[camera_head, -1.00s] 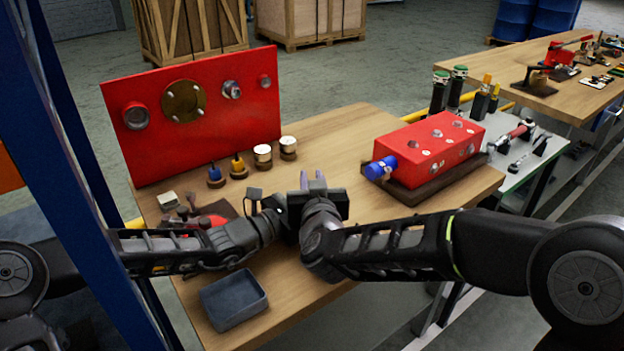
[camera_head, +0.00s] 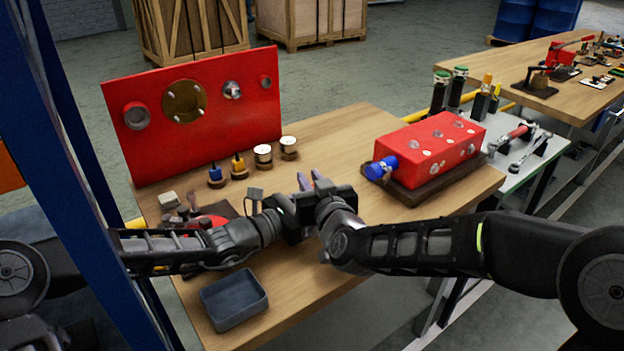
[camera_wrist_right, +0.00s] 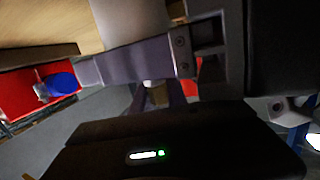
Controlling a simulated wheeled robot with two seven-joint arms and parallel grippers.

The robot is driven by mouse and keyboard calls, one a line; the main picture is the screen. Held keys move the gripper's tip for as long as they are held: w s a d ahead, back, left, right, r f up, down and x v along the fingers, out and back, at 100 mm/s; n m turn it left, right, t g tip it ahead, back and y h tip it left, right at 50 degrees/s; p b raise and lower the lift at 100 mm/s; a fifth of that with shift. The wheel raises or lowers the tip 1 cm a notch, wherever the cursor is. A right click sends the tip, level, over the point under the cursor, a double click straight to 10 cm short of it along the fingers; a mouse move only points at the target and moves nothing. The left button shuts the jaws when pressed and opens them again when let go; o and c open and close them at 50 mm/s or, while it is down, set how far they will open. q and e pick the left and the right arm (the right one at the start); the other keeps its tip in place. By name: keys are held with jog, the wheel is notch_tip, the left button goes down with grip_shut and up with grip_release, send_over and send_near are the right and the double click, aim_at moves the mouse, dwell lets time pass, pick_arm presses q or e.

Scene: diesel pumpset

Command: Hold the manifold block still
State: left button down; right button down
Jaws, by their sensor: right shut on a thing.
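The manifold block (camera_head: 432,150) is red with round ports on its faces and a blue cylindrical part (camera_head: 381,168) on its left end. It rests on a dark brown base at the table's right side. Part of the block (camera_wrist_right: 18,95) shows at the left of the right wrist view. My right gripper (camera_head: 311,180) is over the middle of the table, left of the block and apart from it. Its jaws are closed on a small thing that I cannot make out. My left gripper (camera_head: 285,212) is beside it, largely hidden, its fingers not clear.
A red upright panel (camera_head: 205,118) stands at the table's back left. Small blue, yellow and white-topped parts stand before it. A grey tray (camera_head: 234,300) lies at the front left. A blue post (camera_head: 75,150) rises at left. Bare wood lies between my right gripper and the block.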

pick_arm(q)
jog(key=shift+r, duration=0.1)
pick_arm(e)
jog(key=n+y, duration=0.1)
jog(key=n+g+y, duration=0.1)
jog(key=y, duration=0.1)
jog(key=shift+s+a+n+g+y, duration=0.1)
jog(key=shift+a+n+g+y, duration=0.2)
jog(key=shift+n+g, duration=0.1)
jog(key=shift+s+a+n+g+y, duration=0.15)
jog(key=shift+n+g+y, duration=0.15)
jog(key=shift+n+y, duration=0.25)
jog(key=shift+n+g+y, duration=0.3)
jog(key=shift+n+y, duration=0.05)
jog(key=shift+y, duration=0.2)
